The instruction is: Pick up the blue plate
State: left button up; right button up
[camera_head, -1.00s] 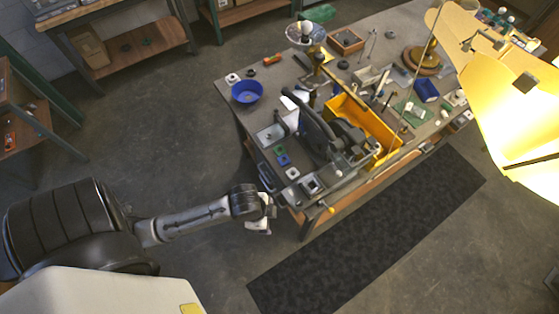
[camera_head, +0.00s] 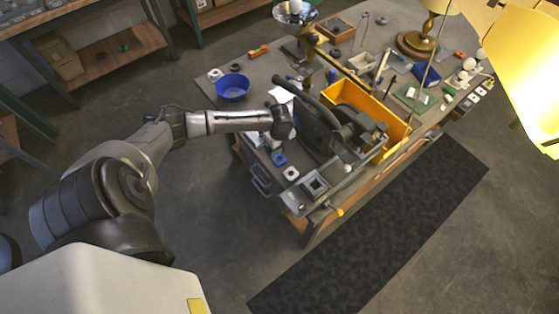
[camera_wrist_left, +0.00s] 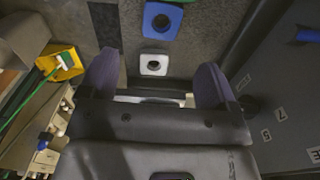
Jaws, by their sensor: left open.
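The blue plate (camera_head: 278,158) is a small flat square with a dark round hole, lying on the workbench near its left edge. My left gripper (camera_head: 279,137) is above the bench close to the plate in the head view. In the left wrist view the two dark fingertips (camera_wrist_left: 156,80) are wide apart with nothing held. The blue plate lies beyond the fingertips there. My right gripper is not in view.
A similar white square plate (camera_wrist_left: 154,65) lies between the blue plate and my fingers in the wrist view. A dark machine (camera_head: 330,130) and a yellow bin (camera_head: 366,108) stand right of the plate. A blue bowl (camera_head: 233,87) sits behind. Floor left of the bench is clear.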

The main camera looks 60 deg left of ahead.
aim_at(280, 162)
pick_arm(q)
jog(key=shift+f, duration=4.25)
jog(key=c, duration=1)
